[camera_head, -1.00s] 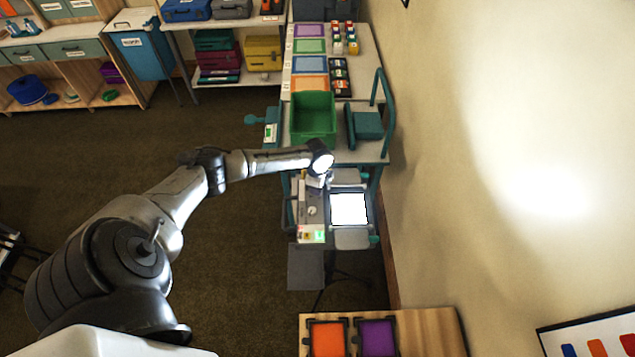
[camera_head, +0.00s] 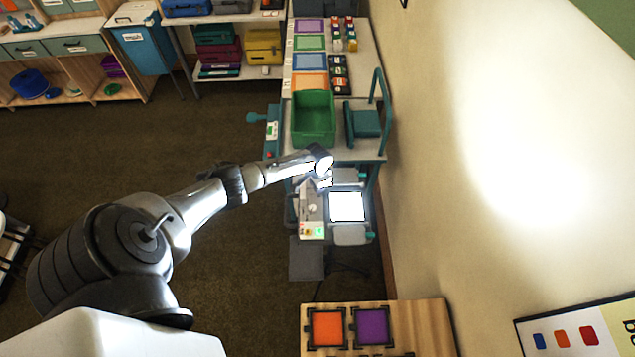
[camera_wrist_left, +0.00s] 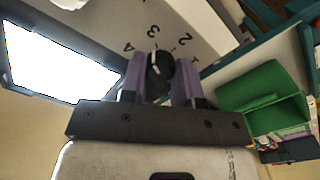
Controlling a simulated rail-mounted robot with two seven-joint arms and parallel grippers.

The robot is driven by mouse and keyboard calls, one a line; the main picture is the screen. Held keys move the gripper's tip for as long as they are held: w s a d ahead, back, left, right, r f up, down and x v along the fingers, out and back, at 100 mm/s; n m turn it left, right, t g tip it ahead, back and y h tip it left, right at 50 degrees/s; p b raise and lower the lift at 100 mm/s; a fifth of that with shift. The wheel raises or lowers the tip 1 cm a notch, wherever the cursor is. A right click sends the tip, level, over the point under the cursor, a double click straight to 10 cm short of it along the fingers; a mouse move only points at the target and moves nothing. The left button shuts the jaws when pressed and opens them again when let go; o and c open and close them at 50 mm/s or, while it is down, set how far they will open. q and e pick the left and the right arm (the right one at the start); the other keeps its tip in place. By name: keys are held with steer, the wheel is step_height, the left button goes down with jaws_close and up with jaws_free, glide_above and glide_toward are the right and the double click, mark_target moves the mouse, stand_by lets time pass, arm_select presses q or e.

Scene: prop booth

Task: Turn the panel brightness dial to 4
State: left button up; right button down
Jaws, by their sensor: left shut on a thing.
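The black brightness dial (camera_wrist_left: 160,76) sits on a pale control face (camera_wrist_left: 195,22) in the left wrist view. Numbers 2, 3 and 4 show around it, and its white pointer line points roughly at 3. My left gripper (camera_wrist_left: 157,64) is shut on the dial, with one purple finger on each side. In the head view my left gripper (camera_head: 320,184) is small over the control box (camera_head: 312,208), and the dial under it cannot be made out. The lit white panel (camera_head: 347,207) lies just right of the box; it also shows in the left wrist view (camera_wrist_left: 58,66).
A green bin (camera_head: 313,118) stands on the cart beyond the dial. A teal block (camera_head: 364,123) and a teal rail (camera_head: 380,98) are to its right. The wall is close on the right. A wooden board with orange and purple squares (camera_head: 420,325) is at the front.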

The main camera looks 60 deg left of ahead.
arm_select(q)
steer(key=shift+n, duration=0.6)
steer(key=o, duration=0.9)
steer(key=shift+o, duration=0.2)
